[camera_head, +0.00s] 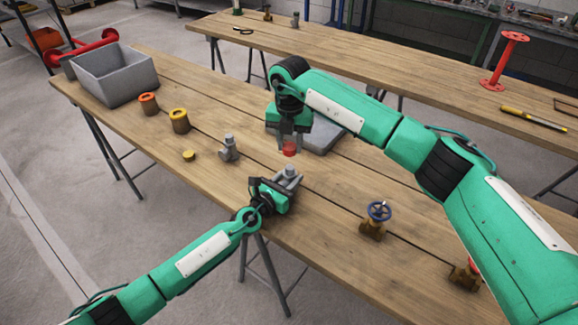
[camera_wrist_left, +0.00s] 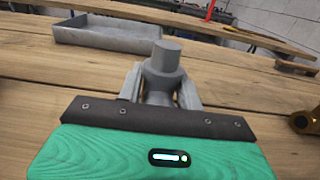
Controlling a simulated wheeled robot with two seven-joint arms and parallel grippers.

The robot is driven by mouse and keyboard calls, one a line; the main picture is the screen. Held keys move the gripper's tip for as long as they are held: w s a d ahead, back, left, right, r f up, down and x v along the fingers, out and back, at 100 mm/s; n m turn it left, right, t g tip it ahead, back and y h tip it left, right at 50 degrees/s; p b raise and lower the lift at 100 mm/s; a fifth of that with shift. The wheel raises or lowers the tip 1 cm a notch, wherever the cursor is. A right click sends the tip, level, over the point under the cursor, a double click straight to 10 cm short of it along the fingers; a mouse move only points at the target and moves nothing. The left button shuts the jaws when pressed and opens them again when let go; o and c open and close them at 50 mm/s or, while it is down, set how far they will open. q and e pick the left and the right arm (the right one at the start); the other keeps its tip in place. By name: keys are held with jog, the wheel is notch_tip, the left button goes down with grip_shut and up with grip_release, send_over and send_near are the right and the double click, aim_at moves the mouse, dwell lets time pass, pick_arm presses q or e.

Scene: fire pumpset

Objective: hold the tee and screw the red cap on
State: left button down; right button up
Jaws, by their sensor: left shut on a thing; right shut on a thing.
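The grey tee (camera_head: 290,171) is between the fingers of my left gripper (camera_head: 286,180), near the middle of the table. In the left wrist view the tee (camera_wrist_left: 163,68) stands up between the two grey fingers, its round end on top; its lower part is hidden by the gripper. My right gripper (camera_head: 290,143) points down and is shut on the red cap (camera_head: 289,149), held just above and apart from the tee in the head view. The cap does not show in the left wrist view.
A second grey fitting (camera_head: 229,148) and a small yellow cap (camera_head: 189,155) lie to the left. A grey tray (camera_head: 325,137) lies behind my right gripper. A blue-wheeled valve (camera_head: 373,222) stands to the right.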

send_over(290, 167)
notch_tip(290, 167, down, 4)
jog(key=shift+f, duration=0.1)
dwell(0.5)
jog(key=shift+f, duration=0.8)
jog(key=shift+f, duration=0.6)
